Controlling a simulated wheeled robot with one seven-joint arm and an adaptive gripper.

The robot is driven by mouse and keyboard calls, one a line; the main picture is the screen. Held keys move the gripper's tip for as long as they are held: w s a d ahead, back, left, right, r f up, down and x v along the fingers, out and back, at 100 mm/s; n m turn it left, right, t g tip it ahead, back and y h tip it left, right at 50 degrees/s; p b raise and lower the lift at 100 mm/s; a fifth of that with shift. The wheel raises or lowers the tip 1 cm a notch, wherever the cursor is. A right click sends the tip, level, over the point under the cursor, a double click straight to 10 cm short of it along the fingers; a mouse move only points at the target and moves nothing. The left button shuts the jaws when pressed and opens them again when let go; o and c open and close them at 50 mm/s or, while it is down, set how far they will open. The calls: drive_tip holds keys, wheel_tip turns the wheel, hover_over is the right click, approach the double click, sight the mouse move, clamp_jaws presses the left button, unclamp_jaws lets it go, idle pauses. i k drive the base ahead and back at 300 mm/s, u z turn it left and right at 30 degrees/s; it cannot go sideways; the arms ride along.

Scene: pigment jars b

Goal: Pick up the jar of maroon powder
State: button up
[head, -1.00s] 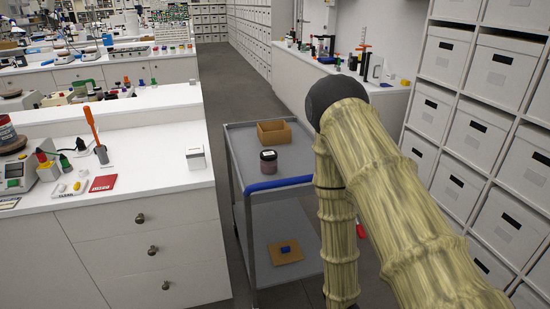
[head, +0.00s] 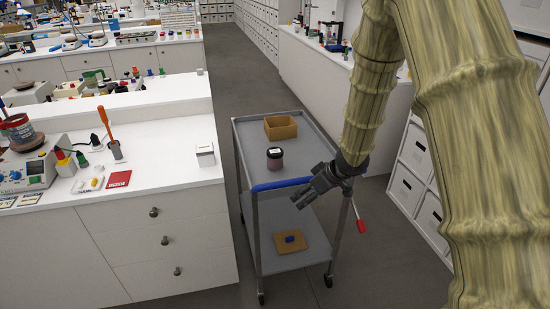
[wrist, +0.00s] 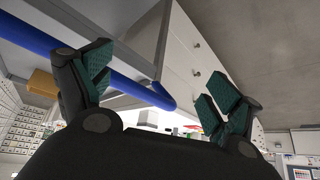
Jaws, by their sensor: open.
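The jar of maroon powder (head: 275,159) stands upright on the top shelf of a grey cart (head: 225,162) in the head view. It has a black lid and dull reddish contents. My gripper (head: 300,201) is at the front right of the cart, near the blue handle (head: 283,184), in front of and below the jar. In the wrist view my gripper (wrist: 160,90) is open, its two green-padded fingers apart with nothing between them. The blue handle also shows in the wrist view (wrist: 140,90). The jar is not visible in the wrist view.
An open cardboard box (head: 281,133) sits behind the jar on the top shelf. A brown board (head: 290,248) with a blue piece lies on the lower shelf. A white counter (head: 160,190) stands left of the cart. The shelf around the jar is clear.

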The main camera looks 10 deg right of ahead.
sight(275, 156)
drive_tip(key=i, duration=1)
